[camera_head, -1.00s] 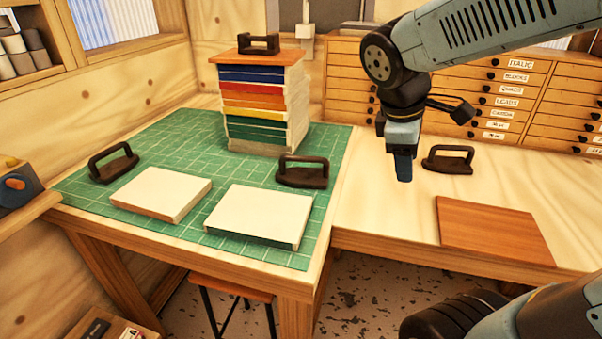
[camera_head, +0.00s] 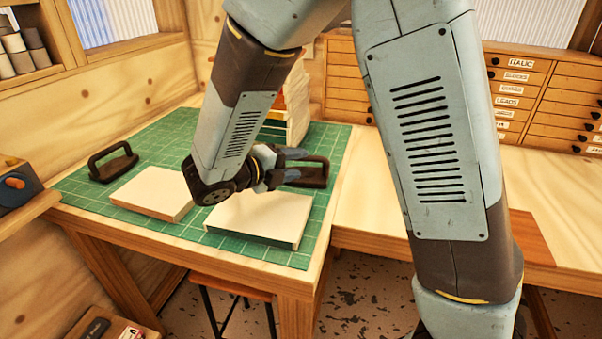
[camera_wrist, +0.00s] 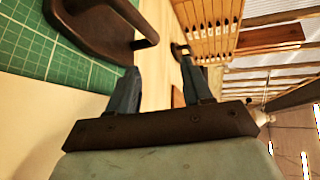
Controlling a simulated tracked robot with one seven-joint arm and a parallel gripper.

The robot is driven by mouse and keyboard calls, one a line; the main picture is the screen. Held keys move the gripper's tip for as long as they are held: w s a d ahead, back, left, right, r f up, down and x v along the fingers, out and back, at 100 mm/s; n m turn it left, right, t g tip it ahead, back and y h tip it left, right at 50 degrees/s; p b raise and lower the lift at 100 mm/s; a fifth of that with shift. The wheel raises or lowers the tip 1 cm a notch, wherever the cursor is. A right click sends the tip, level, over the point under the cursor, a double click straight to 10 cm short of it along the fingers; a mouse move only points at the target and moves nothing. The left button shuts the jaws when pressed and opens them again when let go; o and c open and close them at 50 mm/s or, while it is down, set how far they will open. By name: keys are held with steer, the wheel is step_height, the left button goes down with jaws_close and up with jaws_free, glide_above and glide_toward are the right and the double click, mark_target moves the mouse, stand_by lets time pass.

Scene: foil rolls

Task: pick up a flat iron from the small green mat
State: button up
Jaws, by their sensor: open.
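The green gridded mat (camera_head: 88,211) covers the left table. One dark flat iron with a loop handle (camera_head: 311,173) is at the mat's right side, partly hidden by my gripper. Another flat iron (camera_head: 112,162) is at the mat's left. My gripper (camera_head: 297,165) is open and low beside the right-hand iron. In the wrist view that iron (camera_wrist: 88,28) lies left of my open fingers (camera_wrist: 158,66), not between them. I cannot tell whether a finger touches it.
Two pale blocks (camera_head: 153,192) (camera_head: 258,219) lie on the mat's front. A wooden board (camera_head: 530,237) lies on the right bench (camera_head: 362,215), near the drawer cabinet (camera_head: 545,92).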

mark_target(309, 170)
steer(key=a+n, duration=0.1)
steer(key=a+f+n+t, duration=0.1)
steer(key=a, duration=0.1)
steer(key=a+f+n+t, duration=0.1)
steer(key=n, duration=0.1)
steer(key=shift+a, duration=0.3)
steer(key=shift+w+y, duration=0.15)
steer(key=shift+y, duration=0.15)
steer(key=x, duration=1.3)
steer(key=shift+w+r, duration=0.15)
steer(key=shift+w, duration=0.1)
steer(key=shift+c, duration=0.2)
jaws_close()
